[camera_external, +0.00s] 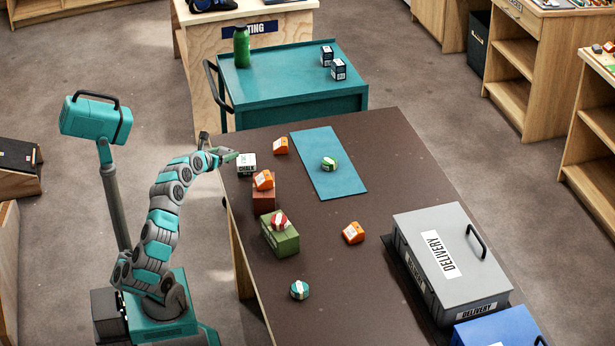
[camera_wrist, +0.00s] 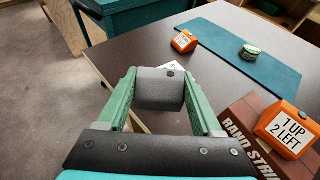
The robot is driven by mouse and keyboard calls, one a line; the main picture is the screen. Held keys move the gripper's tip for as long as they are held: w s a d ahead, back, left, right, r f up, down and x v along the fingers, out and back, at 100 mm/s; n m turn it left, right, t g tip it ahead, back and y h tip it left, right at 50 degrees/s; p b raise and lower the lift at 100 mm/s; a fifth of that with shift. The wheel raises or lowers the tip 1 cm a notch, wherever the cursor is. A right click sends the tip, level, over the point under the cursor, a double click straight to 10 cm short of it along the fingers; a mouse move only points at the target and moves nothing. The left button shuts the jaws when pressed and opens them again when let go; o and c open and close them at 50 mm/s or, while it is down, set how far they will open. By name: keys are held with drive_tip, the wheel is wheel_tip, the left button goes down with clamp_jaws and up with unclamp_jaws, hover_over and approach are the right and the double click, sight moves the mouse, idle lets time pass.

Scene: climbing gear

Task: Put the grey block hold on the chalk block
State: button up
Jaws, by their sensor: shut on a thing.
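My gripper (camera_external: 229,155) is shut on the grey block hold, its green fingers on either side of it. The chalk block (camera_external: 246,168) is white with a CHALK label and sits near the table's far left corner. My gripper is at the chalk block's upper left in the external view. In the wrist view, a white patch, likely the chalk block, shows behind the held hold, mostly hidden.
An orange hold (camera_external: 263,181) sits on a brown-red block (camera_external: 263,200) close by. Another orange hold (camera_external: 281,146) stands right of the chalk block. A red-white hold (camera_external: 279,220) is on a green block (camera_external: 281,240). A blue mat (camera_external: 340,176) carries a green-white hold (camera_external: 329,163).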

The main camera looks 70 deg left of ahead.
hover_over(248, 160)
drive_tip(key=shift+a+f, duration=0.15)
drive_tip(key=shift+f, duration=0.3)
wheel_tip(248, 160, down, 2)
drive_tip(key=shift+f+b, duration=0.1)
drive_tip(key=shift+b, duration=0.5)
drive_tip(key=shift+f, duration=0.6)
drive_tip(key=shift+f, duration=0.1)
drive_tip(key=o, duration=1.4)
